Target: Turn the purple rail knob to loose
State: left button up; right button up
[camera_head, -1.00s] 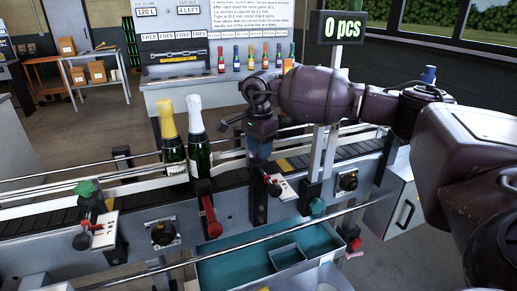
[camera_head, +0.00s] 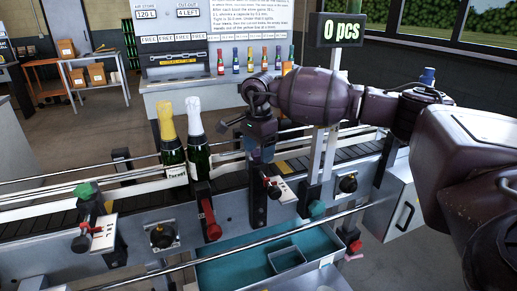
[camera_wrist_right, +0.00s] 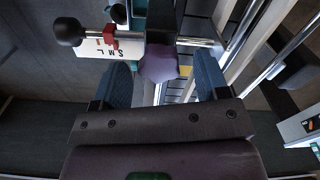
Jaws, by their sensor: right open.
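The purple rail knob (camera_wrist_right: 158,65) shows in the right wrist view, on a rail clamp beside a white scale plate (camera_wrist_right: 97,45) marked S, M, L. My right gripper (camera_wrist_right: 163,78) is open, with one blue finger on each side of the knob. I cannot tell whether the fingers touch it. In the head view my right gripper (camera_head: 263,151) points down over the conveyor's front rail, above a scale plate with a red pointer and black ball handle (camera_head: 274,192). The knob cannot be made out clearly there. My left gripper is not in view.
Two bottles, gold-topped (camera_head: 171,140) and white-topped (camera_head: 197,145), stand on the conveyor (camera_head: 45,208) left of my gripper. A green knob (camera_head: 86,190) and red handle (camera_head: 210,218) are along the front. A teal tray (camera_head: 240,268) lies below. A counter sign (camera_head: 339,30) stands behind my arm.

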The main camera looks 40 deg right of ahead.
aim_at(259, 152)
notch_tip(259, 152, up, 11)
dwell(0.8)
jog(key=shift+f, duration=0.15)
